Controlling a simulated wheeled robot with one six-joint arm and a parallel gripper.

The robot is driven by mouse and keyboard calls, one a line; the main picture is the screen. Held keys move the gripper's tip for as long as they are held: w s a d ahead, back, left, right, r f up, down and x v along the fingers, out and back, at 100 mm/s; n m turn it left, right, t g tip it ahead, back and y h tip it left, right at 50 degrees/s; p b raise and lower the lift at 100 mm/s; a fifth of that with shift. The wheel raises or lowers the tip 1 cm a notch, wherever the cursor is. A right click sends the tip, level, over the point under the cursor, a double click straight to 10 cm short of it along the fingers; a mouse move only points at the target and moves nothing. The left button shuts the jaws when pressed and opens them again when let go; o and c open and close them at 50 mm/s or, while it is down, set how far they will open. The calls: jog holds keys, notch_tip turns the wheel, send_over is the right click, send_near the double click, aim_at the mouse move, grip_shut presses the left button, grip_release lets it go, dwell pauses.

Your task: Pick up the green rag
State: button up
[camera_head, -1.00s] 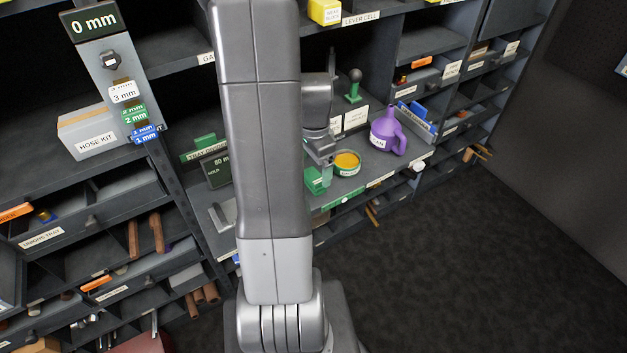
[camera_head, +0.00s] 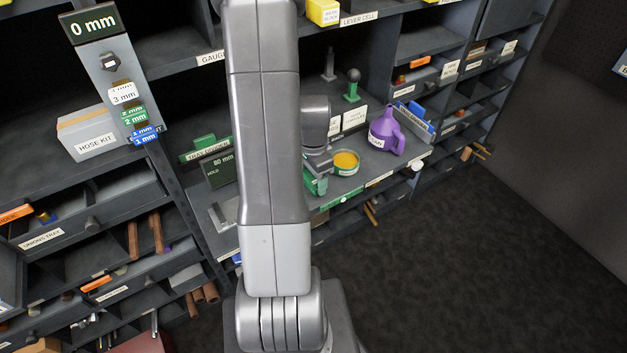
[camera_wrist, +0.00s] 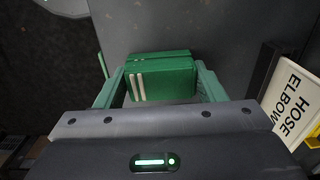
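The green rag (camera_wrist: 160,78) is a folded dark green block with two white stripes near its left end. In the wrist view it lies on the grey shelf (camera_wrist: 160,30) between the two pale green fingers of my gripper (camera_wrist: 162,88). The fingers are apart, one on each side of it; whether they touch its sides is hard to tell. In the head view my gripper (camera_head: 317,178) is low over the middle shelf, left of the yellow-topped tin, and it and my arm largely hide the rag.
The tin (camera_head: 346,162) stands close right of my gripper, and a purple can (camera_head: 386,133) farther right. A "HOSE ELBOW" label (camera_wrist: 292,104) is near the right finger in the wrist view. Dark floor lies beyond the shelf edge.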

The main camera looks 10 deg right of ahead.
jog(key=shift+c, duration=0.3)
notch_tip(320, 180, up, 10)
jog(key=shift+r, duration=0.1)
dwell(0.4)
jog(key=o, duration=0.4)
jog(key=shift+c, duration=0.2)
jog(key=c, duration=0.6)
jog(key=shift+d, duration=0.1)
dwell(0.5)
